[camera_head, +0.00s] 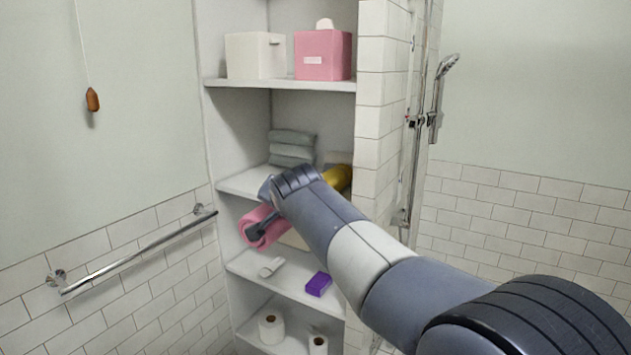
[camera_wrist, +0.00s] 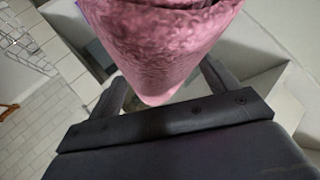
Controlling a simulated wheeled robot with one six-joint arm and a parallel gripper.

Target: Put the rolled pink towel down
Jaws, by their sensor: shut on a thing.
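The rolled pink towel (camera_head: 259,219) is in my gripper (camera_head: 262,236), in front of the shelf unit. In the wrist view the towel (camera_wrist: 158,45) fills the upper middle, between the two fingers of my gripper (camera_wrist: 160,92). The gripper is shut on it. In the head view the towel is at about the height of the gap between the middle shelf and the one below. My arm hides part of the shelves behind it. I cannot tell whether the towel touches any shelf.
A middle shelf (camera_head: 240,183) holds folded grey-green towels (camera_head: 292,148) and a yellow item (camera_head: 338,178). The shelf below (camera_head: 245,262) has a white tube (camera_head: 271,267) and a purple box (camera_head: 318,284). Paper rolls (camera_head: 271,328) stand lower. A metal rail (camera_head: 140,252) is on the left wall.

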